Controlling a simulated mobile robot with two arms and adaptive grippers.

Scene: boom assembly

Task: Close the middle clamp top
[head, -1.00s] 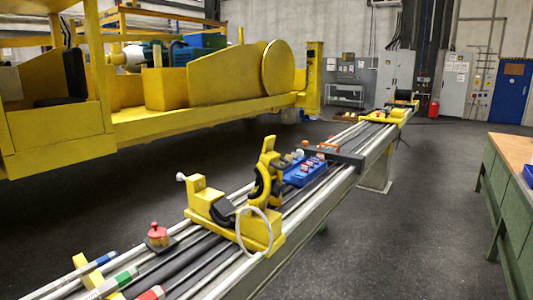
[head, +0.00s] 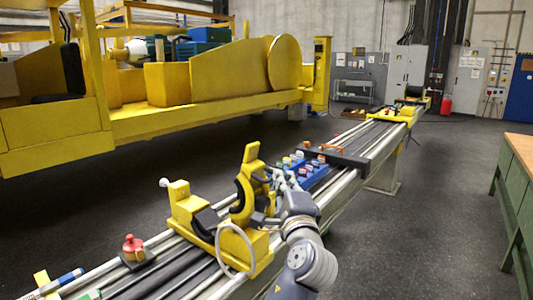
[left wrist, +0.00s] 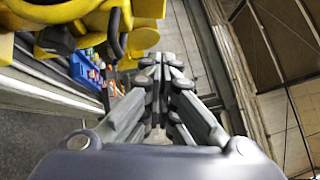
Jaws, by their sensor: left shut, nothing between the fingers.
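The middle clamp is yellow with dark liners. Its base (head: 190,208) lies across the boom and its top (head: 249,155) stands raised, open. A pale ring (head: 219,248) hangs at its near side. My left gripper (head: 268,188) is at the right side of the raised top, its arm rising from the lower edge. In the left wrist view its fingers (left wrist: 160,62) are together with nothing between them. Yellow clamp parts (left wrist: 70,18) show at upper left there, close to the fingertips; I cannot tell whether they touch. My right gripper is in neither view.
A blue bin (head: 318,175) with small coloured parts sits on the boom behind the clamp. A red knob (head: 133,246) is at the left. A large yellow machine (head: 215,75) stands behind. A green workbench (head: 508,195) is at the right; the floor between is clear.

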